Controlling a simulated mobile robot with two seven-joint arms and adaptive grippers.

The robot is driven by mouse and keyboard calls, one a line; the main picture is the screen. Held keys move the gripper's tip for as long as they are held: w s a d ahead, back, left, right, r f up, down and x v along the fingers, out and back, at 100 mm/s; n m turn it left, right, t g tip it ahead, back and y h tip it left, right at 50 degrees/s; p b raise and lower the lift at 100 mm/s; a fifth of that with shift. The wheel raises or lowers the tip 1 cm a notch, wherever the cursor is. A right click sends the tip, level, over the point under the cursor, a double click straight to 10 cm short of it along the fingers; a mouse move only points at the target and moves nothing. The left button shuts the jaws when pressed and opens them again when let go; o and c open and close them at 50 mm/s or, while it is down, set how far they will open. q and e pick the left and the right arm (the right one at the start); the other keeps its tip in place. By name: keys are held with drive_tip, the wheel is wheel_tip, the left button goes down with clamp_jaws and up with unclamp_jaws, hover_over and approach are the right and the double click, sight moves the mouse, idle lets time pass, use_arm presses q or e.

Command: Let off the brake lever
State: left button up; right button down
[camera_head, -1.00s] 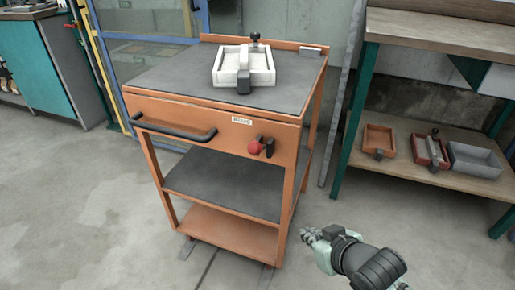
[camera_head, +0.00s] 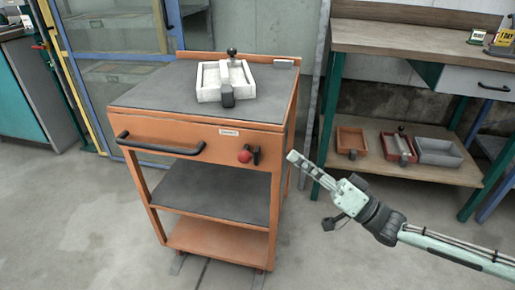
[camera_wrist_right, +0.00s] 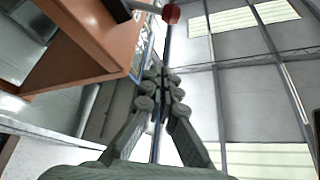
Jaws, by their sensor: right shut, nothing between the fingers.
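The brake lever has a red knob (camera_head: 244,156) and a dark part beside it, on the front panel of the orange cart (camera_head: 210,138), right of the black handle. The red knob also shows at the top of the right wrist view (camera_wrist_right: 171,13). My right gripper (camera_head: 293,158) is shut and empty, to the right of the knob and apart from it, its fingers pointing up and left. In the right wrist view its closed fingers (camera_wrist_right: 160,75) point toward the knob. My left gripper is not in view.
A black handle bar (camera_head: 160,144) sticks out of the cart's front left. A white tray (camera_head: 226,80) stands on the cart top. A workbench (camera_head: 400,150) at the right holds several trays on its lower shelf. The floor in front is clear.

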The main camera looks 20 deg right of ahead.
sight(248, 156)
drive_tip(key=shift+d+r, duration=0.1)
drive_tip(key=shift+r, duration=0.05)
drive_tip(key=x, duration=0.9)
drive_tip(key=shift+s+r, duration=0.1)
drive_tip(key=shift+r, duration=0.05)
drive_tip(key=shift+w+a+r+p, duration=0.1)
drive_tip(key=shift+w+a+p, duration=0.2)
drive_tip(key=shift+w+a, duration=0.2)
drive_tip(key=f, duration=0.1)
drive_tip(key=s+a+f, duration=0.1)
drive_tip(key=f, duration=0.1)
drive_tip(key=shift+s+a+f, duration=0.2)
drive_tip(key=shift+s+a, duration=0.05)
drive_tip(key=shift+s, duration=0.1)
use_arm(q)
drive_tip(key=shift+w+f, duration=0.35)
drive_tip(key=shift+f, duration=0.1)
